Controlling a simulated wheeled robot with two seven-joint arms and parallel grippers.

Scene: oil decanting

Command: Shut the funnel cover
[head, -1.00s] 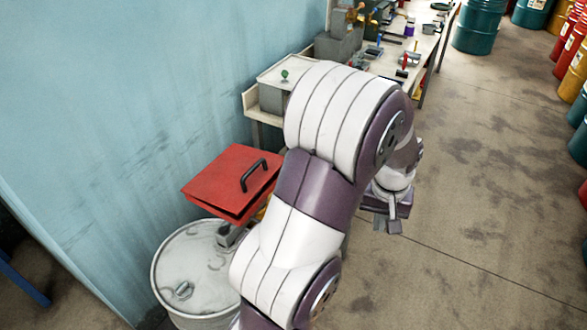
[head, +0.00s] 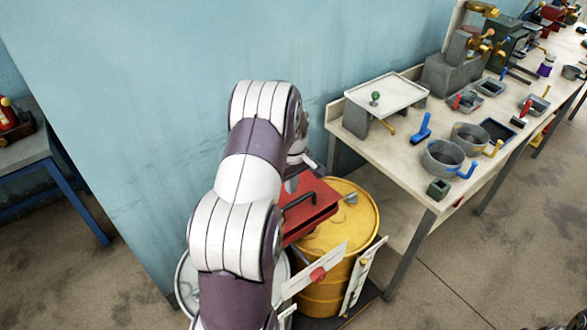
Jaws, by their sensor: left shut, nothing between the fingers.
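The red funnel cover (head: 322,211), with a black bar handle (head: 300,200) on top, is above the drums near the wall. Its left part is hidden behind my left arm, so I cannot tell whether it lies fully flat on the funnel. The funnel's body is mostly hidden too. My left gripper (head: 300,176) is shut and empty, at the cover's far side, beyond the handle. I cannot tell whether it touches the cover.
A yellow drum (head: 348,225) stands right of the cover, and a pale drum (head: 187,287) is mostly behind my arm. The workbench (head: 395,160) at right carries pots, trays and tools. A blue wall is behind. A blue-legged table (head: 40,155) stands at left.

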